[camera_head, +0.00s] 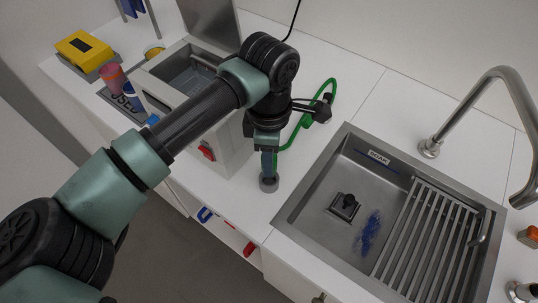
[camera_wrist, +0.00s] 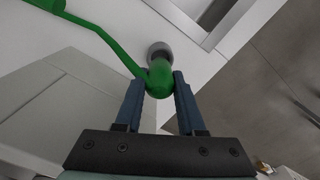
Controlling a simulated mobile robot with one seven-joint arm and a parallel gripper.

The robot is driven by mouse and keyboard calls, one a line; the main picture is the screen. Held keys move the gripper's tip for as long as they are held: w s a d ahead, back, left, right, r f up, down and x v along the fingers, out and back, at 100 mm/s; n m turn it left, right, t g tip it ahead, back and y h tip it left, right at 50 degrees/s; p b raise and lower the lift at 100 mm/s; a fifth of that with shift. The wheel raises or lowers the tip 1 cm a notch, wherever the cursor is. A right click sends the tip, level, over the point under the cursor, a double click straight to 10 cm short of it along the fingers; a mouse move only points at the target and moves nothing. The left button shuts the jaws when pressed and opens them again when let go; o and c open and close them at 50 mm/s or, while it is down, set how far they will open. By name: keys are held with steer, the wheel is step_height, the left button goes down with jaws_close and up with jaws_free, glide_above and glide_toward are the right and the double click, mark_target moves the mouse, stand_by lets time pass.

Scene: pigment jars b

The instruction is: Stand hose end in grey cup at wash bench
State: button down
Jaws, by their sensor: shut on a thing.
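My gripper (camera_wrist: 160,90) is shut on the green hose end (camera_wrist: 160,78), which shows between its two blue fingers in the wrist view. The green hose (camera_head: 304,122) loops up and back from my gripper in the head view. The grey cup (camera_head: 268,183) stands on the white bench top just under my gripper, left of the sink. In the wrist view the cup (camera_wrist: 160,50) shows just beyond the hose end. The hose end is at or above the cup; I cannot tell whether its tip is inside the rim.
A steel sink (camera_head: 330,160) with a drain rack (camera_head: 425,235) and a tall tap (camera_head: 430,148) lies right of the cup. A grey box-like unit with a red knob (camera_head: 206,151) stands close on the left. The bench's front edge is near the cup.

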steer(key=shift+f+b, duration=1.75)
steer(key=shift+f, duration=0.15)
steer(key=shift+c, duration=2.2)
jaws_free()
steer(key=shift+r, duration=0.1)
step_height(320, 180, up, 13)
steer(key=shift+f+b, duration=0.1)
steer(key=shift+b, duration=0.5)
